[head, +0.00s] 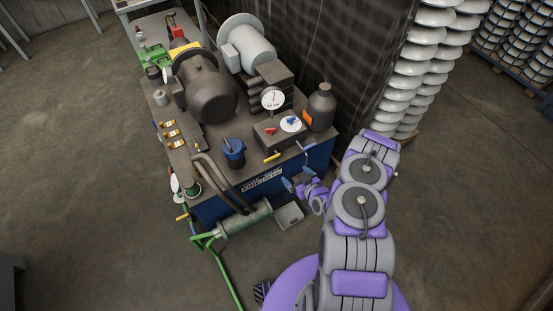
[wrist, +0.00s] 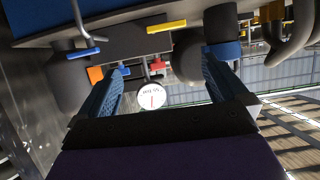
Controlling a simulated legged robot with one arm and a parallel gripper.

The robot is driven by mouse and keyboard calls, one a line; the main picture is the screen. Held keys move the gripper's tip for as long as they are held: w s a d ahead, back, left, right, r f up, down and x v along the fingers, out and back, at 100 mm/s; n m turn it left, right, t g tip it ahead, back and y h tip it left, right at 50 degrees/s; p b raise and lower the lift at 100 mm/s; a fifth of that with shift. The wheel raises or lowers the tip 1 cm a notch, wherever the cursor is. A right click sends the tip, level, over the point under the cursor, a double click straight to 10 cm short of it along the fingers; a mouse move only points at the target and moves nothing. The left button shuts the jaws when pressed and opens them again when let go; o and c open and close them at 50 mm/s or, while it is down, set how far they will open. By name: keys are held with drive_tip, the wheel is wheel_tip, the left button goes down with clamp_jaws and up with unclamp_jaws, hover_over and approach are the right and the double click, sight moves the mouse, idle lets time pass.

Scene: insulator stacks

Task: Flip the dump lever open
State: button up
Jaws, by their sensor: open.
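A blue hydraulic power unit (head: 268,185) stands left of my arm. A thin lever with a blue handle (head: 308,152) sticks out at its front right corner. A yellow-handled lever (head: 272,157) is to its left. Both show in the wrist view, the blue handle (wrist: 88,51) at upper left and the yellow handle (wrist: 167,27) at top. I cannot tell by label which is the dump lever. My gripper (head: 298,179) is open and empty, below and in front of the blue-handled lever. In the wrist view the blue fingers are apart, and neither visibly touches a lever.
A round gauge (head: 273,99), a red handle (head: 270,131) and a dark bottle (head: 321,107) stand on the unit. A green cylinder (head: 243,219) with a hose lies low in front. White insulator stacks (head: 405,80) rise behind my arm. The floor at left is clear.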

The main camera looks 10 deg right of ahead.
drive_tip(key=b, duration=0.5)
approach(274, 158)
drive_tip(key=w, duration=0.3)
drive_tip(key=w+a+f, duration=0.1)
drive_tip(key=w+a+f+b, duration=0.1)
drive_tip(key=w+a, duration=0.1)
drive_tip(key=shift+a+f, duration=0.1)
drive_tip(key=shift+f, duration=0.1)
drive_tip(key=shift+w+a+r, duration=0.2)
drive_tip(key=shift+w+a, duration=0.05)
drive_tip(key=shift+a, duration=0.05)
drive_tip(key=shift+w+d, duration=0.2)
drive_tip(key=shift+d, duration=0.15)
drive_tip(key=shift+w+d+f, duration=0.1)
drive_tip(key=shift+w+f, duration=0.3)
drive_tip(key=shift+f, duration=0.25)
drive_tip(key=shift+w, duration=0.1)
drive_tip(key=shift+a+r, duration=0.25)
drive_tip(key=shift+c, duration=0.6)
drive_tip(key=shift+a, duration=0.15)
drive_tip(key=shift+c, duration=0.7)
drive_tip(key=c, duration=0.3)
drive_tip(key=shift+s+d+f, duration=0.15)
drive_tip(key=shift+s+d, duration=0.1)
drive_tip(key=c, duration=0.5)
drive_tip(key=shift+c, duration=0.5)
drive_tip(key=shift+s+a, duration=0.1)
